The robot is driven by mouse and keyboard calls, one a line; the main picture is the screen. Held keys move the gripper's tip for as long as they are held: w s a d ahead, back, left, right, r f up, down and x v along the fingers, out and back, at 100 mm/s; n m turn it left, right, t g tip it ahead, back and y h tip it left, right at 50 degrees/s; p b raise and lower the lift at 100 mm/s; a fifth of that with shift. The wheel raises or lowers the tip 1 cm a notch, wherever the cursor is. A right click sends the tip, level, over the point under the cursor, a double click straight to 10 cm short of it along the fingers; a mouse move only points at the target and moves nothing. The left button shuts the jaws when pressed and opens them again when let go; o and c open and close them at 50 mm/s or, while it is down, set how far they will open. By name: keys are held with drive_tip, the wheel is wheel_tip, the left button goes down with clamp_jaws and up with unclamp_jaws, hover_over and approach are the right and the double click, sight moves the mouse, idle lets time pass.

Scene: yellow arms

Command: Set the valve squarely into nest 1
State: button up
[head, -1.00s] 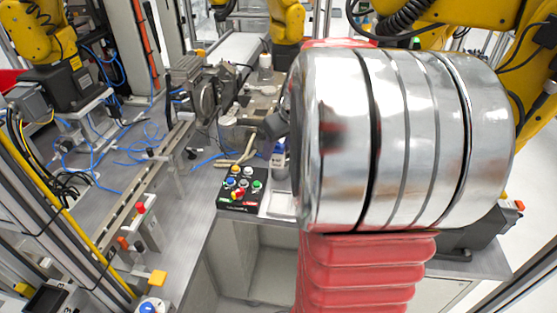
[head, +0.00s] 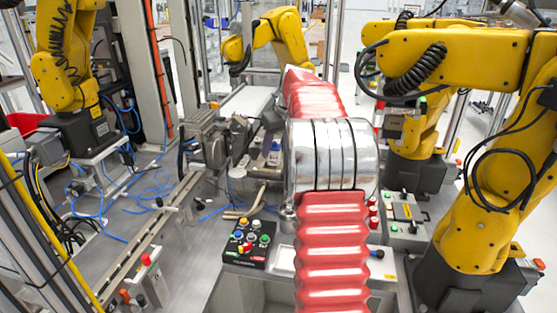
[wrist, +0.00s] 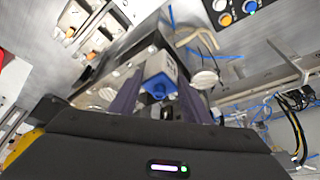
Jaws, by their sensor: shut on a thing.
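The valve (wrist: 159,77) shows in the wrist view as a pale box with a blue round port facing the camera. My gripper (wrist: 157,88) is shut on it, with a dark purple finger on each side. The valve looks tilted in the picture. In the head view, my red-sleeved arm and its metal joint hide most of the gripper; a small white and blue shape (head: 274,146) shows just left of the joint. I cannot make out nest 1 with certainty in either view, nor whether the valve touches anything below.
A black button panel (head: 248,245) stands at the front of the grey bench; it also shows in the wrist view (wrist: 236,10). Grey machinery (head: 212,140) stands behind it. Yellow arms stand left, behind and right (head: 490,210). Blue hoses (head: 120,185) lie on the left bench.

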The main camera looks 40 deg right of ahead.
sight(279, 145)
drive_tip(key=w+d, duration=0.2)
drive_tip(key=w, duration=0.3)
drive_tip(key=shift+w+d+r, duration=0.2)
drive_tip(key=shift+d+r, duration=0.05)
drive_tip(key=shift+r, duration=0.2)
drive_tip(key=shift+f, duration=0.15)
drive_tip(key=shift+f, duration=3.35)
drive_tip(key=o, duration=1.3)
drive_tip(key=shift+c, duration=0.2)
drive_tip(key=v, duration=1.3)
drive_tip(key=shift+s+a+r, duration=0.1)
drive_tip(key=shift+a+r, duration=0.05)
drive_tip(key=shift+r, duration=0.2)
